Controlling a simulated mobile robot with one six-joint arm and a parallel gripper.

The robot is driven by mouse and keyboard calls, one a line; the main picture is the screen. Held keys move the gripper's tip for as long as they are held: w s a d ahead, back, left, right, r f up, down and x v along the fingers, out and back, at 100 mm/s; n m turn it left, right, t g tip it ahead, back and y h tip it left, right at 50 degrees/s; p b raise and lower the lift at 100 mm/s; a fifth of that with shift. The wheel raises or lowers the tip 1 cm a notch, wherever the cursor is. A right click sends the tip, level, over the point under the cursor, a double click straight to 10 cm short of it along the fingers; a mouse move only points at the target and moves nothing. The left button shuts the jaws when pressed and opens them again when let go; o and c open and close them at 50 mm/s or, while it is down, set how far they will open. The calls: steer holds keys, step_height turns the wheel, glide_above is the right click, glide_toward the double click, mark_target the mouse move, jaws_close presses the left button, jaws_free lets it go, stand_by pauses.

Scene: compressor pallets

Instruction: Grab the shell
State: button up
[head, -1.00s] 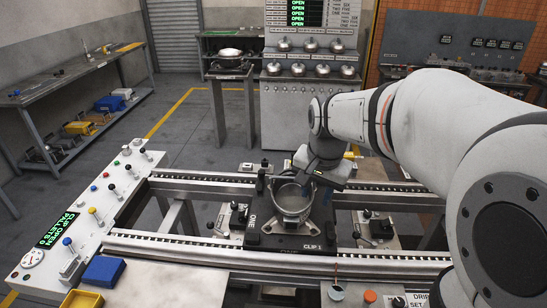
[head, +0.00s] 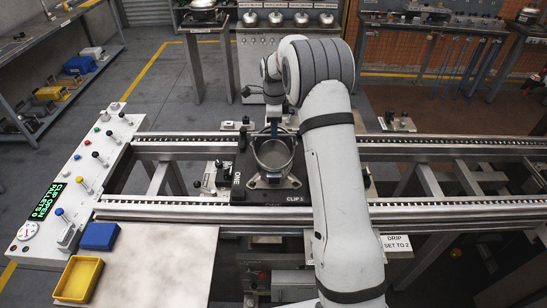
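The shell (head: 274,157), an open-topped round grey metal cup, stands upright in the black pallet (head: 237,183) marked ONE and CLIP 1, on the conveyor rails. My gripper (head: 274,127) is at the far rim of the shell, reaching down from above and behind it. It is small and dark here, partly hidden by my arm, and I cannot tell whether its fingers are open or closed on the rim.
A control panel (head: 82,170) with levers stands at the left; its display reads CLIP OPEN. A blue box (head: 100,236) and a yellow tray (head: 79,278) sit at the front left. Domed metal parts (head: 300,19) stand on the rear rack. The near conveyor rail (head: 450,208) runs right.

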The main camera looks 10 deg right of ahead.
steer(key=f+p, duration=0.2)
steer(key=f, duration=0.3)
steer(key=shift+w+f+p, duration=0.2)
steer(key=shift+p, duration=0.1)
steer(key=shift+f, duration=0.45)
steer(key=shift+f+b, duration=0.25)
steer(key=shift+b, duration=0.15)
steer(key=shift+c, duration=0.4)
jaws_close()
stand_by(0.8)
steer(key=shift+w+r, duration=0.15)
